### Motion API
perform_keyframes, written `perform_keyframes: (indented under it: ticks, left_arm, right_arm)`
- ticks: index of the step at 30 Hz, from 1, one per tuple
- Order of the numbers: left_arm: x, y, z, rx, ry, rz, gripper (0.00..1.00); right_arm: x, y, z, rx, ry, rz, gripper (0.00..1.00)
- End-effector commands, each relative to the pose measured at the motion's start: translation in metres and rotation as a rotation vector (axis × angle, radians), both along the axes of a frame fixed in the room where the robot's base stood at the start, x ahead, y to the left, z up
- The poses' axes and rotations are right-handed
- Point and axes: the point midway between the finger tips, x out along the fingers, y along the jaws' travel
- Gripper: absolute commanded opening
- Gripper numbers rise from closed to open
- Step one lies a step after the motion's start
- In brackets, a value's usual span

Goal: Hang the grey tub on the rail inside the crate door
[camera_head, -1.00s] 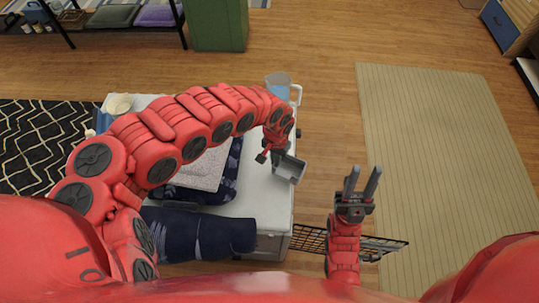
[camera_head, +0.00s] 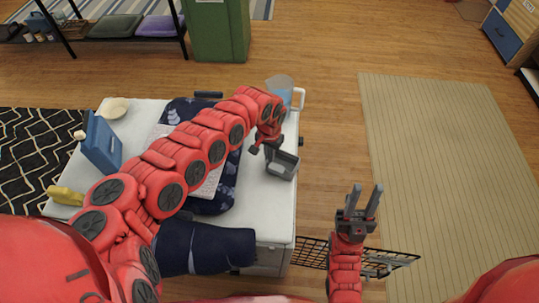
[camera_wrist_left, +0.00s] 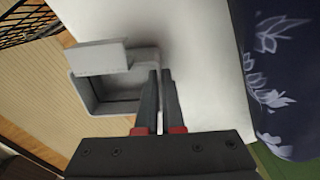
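The grey tub (camera_head: 284,164) is a small open box by the right edge of the white top in the head view. My left gripper (camera_head: 266,149) is at its left side. In the left wrist view the fingers (camera_wrist_left: 161,73) are close together at one side wall of the tub (camera_wrist_left: 88,97) and appear shut on it. The crate door (camera_head: 400,259) is a black wire grid, swung out low at the right of the white crate. The rail cannot be made out clearly.
The white crate top (camera_head: 257,198) carries a blue jug (camera_head: 282,84), a dark rolled cloth (camera_head: 205,249), a patterned dark cloth (camera_head: 185,108), a blue box (camera_head: 102,146), a bowl (camera_head: 114,108) and a yellow item (camera_head: 66,196). Bare floor and a beige rug (camera_head: 450,160) lie to the right.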

Motion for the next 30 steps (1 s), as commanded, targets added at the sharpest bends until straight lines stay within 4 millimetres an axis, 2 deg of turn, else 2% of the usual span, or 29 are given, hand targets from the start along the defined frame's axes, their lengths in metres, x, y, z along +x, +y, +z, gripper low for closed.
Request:
perform_keyframes:
  ticks: [8, 9, 13, 23, 26, 30]
  left_arm:
    - [0.0, 0.0, -0.003, 0.001, -0.001, 0.0, 0.0]
    - [0.001, 0.0, -0.002, -0.001, -0.002, 0.0, 0.12]
    - [0.001, 0.0, -0.002, -0.001, -0.002, 0.0, 0.35]
    - [0.001, 0.0, 0.001, -0.001, -0.002, 0.001, 0.35]
    - [0.003, 0.001, 0.011, 0.0, -0.006, 0.001, 0.35]
    - [0.002, 0.002, 0.039, 0.0, -0.006, 0.003, 0.35]
  right_arm:
    - [0.0, 0.0, -0.002, 0.0, 0.0, 0.0, 0.35]
    - [0.0, 0.0, -0.001, 0.0, 0.0, 0.0, 0.35]
    - [0.0, 0.0, -0.001, 0.0, 0.0, 0.0, 0.35]
    - [0.0, 0.0, 0.001, 0.0, 0.0, 0.0, 0.35]
    - [0.0, 0.0, 0.0, 0.0, 0.0, 0.0, 0.35]
    - [0.0, 0.0, 0.0, 0.0, 0.0, 0.0, 0.35]
